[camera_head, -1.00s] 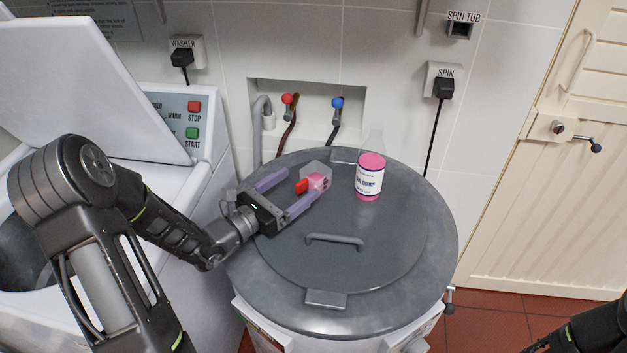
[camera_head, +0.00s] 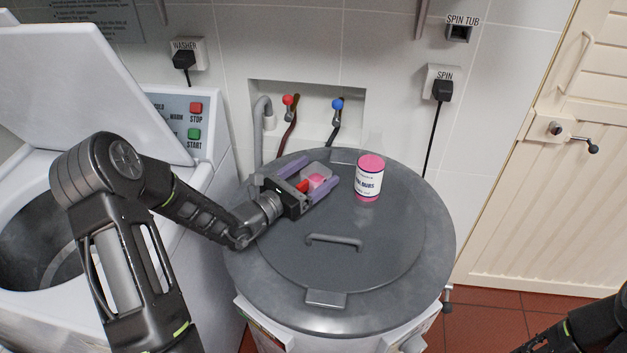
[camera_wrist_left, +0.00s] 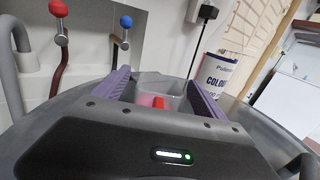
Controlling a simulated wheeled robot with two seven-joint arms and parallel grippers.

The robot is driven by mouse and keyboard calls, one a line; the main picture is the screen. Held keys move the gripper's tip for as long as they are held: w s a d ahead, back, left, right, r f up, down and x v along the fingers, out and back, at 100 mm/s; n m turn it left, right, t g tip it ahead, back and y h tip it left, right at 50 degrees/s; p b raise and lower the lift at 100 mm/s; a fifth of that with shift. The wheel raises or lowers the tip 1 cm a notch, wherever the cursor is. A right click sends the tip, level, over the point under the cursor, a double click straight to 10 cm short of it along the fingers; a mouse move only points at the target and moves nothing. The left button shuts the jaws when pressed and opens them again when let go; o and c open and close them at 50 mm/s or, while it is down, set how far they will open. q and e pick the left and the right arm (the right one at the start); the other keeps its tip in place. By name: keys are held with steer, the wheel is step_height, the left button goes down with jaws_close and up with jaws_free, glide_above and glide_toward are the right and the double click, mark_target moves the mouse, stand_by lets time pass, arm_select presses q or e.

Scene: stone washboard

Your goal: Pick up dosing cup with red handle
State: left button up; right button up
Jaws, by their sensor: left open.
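The dosing cup (camera_head: 318,173) is clear with pink contents and a red handle (camera_head: 302,186). It stands on the grey round lid (camera_head: 262,238) of the spin tub. My left gripper (camera_head: 310,172) is open, with its two purple fingers on either side of the cup and the red handle toward the palm. In the left wrist view the cup (camera_wrist_left: 160,87) shows between the fingers, its lower part hidden by the gripper body. I cannot tell whether the fingers touch it. Only part of my right arm shows at the bottom right; its gripper is not visible.
A lid handle (camera_head: 334,241) rises in front. Red (camera_head: 288,100) and blue (camera_head: 337,104) taps are behind. The open washer (camera_head: 40,255) is at left.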

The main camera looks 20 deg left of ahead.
stand_by(0.5)
arm_select(q)
steer(key=c, duration=1.5)
steer(key=shift+r, duration=0.2)
steer(key=shift+r+b, duration=0.45)
steer(key=shift+r, duration=4.4)
